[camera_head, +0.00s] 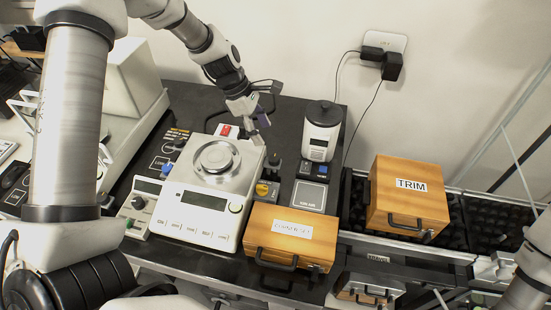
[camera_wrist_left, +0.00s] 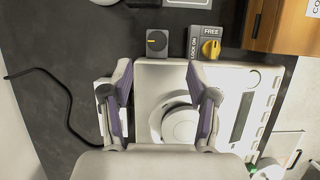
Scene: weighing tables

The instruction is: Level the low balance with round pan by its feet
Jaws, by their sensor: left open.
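The low balance (camera_head: 208,206) with its round pan (camera_head: 215,157) stands on the dark table, its display and buttons facing front. The pan also shows in the left wrist view (camera_wrist_left: 180,124). My left gripper (camera_head: 262,130) is at the balance's back right corner in the head view. The feet under the balance are hidden, and I cannot make out a level bubble. My right gripper is out of view.
A block with a yellow knob (camera_head: 263,190) and a dark knob block (camera_head: 274,163) stand right of the balance. A wooden case (camera_head: 290,236) is at front right, a TRIM case (camera_head: 407,195) farther right. A white-and-black device (camera_head: 320,131) stands behind. A blue knob (camera_head: 167,169) is at left.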

